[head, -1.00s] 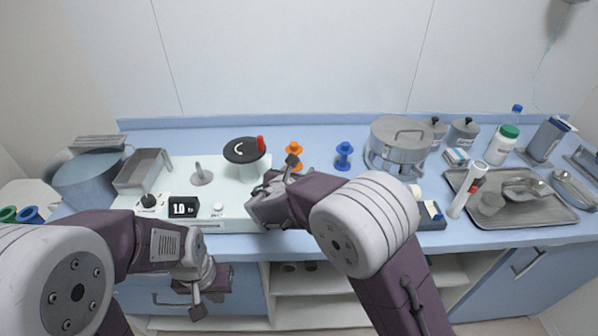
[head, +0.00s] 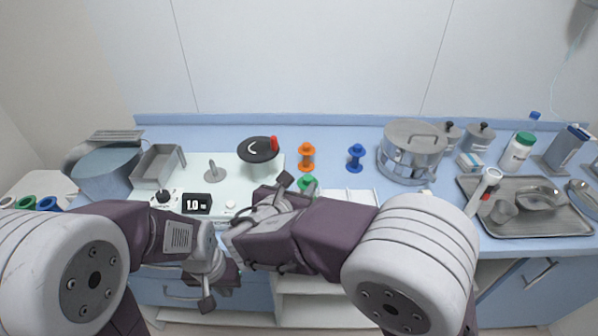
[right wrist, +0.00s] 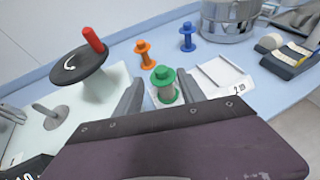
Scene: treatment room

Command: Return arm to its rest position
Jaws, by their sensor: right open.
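My right gripper (head: 265,222) is open and empty over the front of the counter, right of the white device's display. In the right wrist view its two fingers (right wrist: 160,95) show apart, with a green spool (right wrist: 163,85) beyond them. In the head view, the green spool (head: 308,182) shows just past the upper fingertip. My left gripper (head: 208,275) hangs low in front of the counter edge; I cannot tell its jaw opening.
The white device (head: 215,190) carries a black disc with a red handle (head: 259,150). Orange (head: 307,157) and blue (head: 356,158) spools stand behind the scale. A steel pot (head: 412,152) and metal tray (head: 530,222) are to the right.

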